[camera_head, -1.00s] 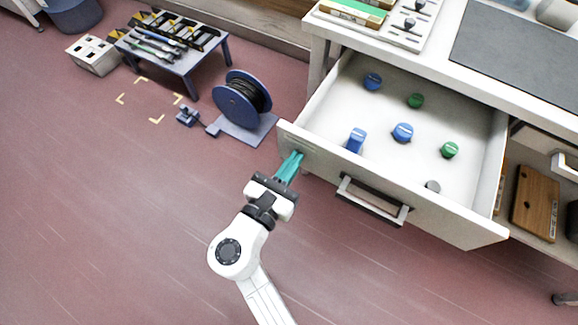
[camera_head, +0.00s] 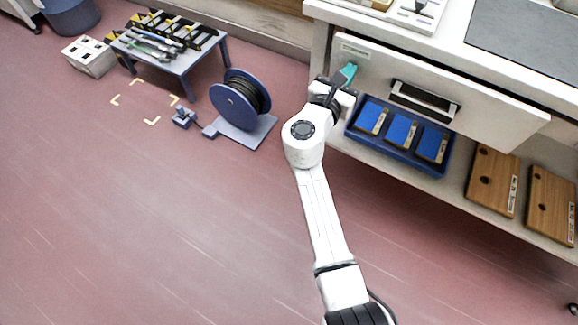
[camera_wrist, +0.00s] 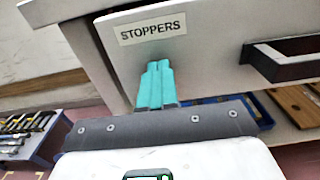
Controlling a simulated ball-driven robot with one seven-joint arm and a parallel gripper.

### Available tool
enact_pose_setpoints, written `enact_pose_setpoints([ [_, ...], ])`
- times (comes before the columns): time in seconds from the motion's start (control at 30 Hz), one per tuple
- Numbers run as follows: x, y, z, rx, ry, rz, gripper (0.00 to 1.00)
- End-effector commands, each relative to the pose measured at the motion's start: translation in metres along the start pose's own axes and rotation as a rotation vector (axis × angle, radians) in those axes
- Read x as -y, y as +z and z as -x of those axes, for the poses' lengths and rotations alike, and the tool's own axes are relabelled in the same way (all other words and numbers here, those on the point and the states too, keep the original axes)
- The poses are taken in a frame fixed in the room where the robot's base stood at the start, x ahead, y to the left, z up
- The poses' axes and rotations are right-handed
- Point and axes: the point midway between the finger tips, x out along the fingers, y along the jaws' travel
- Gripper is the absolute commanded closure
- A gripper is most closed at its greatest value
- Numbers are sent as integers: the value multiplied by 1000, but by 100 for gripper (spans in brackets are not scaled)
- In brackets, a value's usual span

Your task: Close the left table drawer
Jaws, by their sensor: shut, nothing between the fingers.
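A "STOPPERS" label (camera_wrist: 152,29) is on the front's upper left. My gripper (camera_head: 349,72) has its teal fingers shut together and empty. The fingertips (camera_wrist: 158,64) are against or very near the drawer front, just below the label and left of the handle.
A shelf below the drawer holds a blue tray (camera_head: 352,131) with blue-topped boxes, and wooden boards (camera_head: 492,180). A cable reel (camera_head: 240,97) and a low blue-grey table (camera_head: 185,64) stand on the floor to the left. The red floor in front is clear.

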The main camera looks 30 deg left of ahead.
Motion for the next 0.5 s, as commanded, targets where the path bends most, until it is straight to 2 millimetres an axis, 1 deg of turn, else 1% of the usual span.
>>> enact_pose_setpoints([
  [0.03, 1, -4, -10, 1, -2, -1, 100],
  [0.2, 0, -2, -30, 0, -1, 1, 100],
  [0.3, 0, -2, -37, 0, -1, 2, 100],
  [0.5, 0, 1, -44, 0, 1, 0, 100],
])
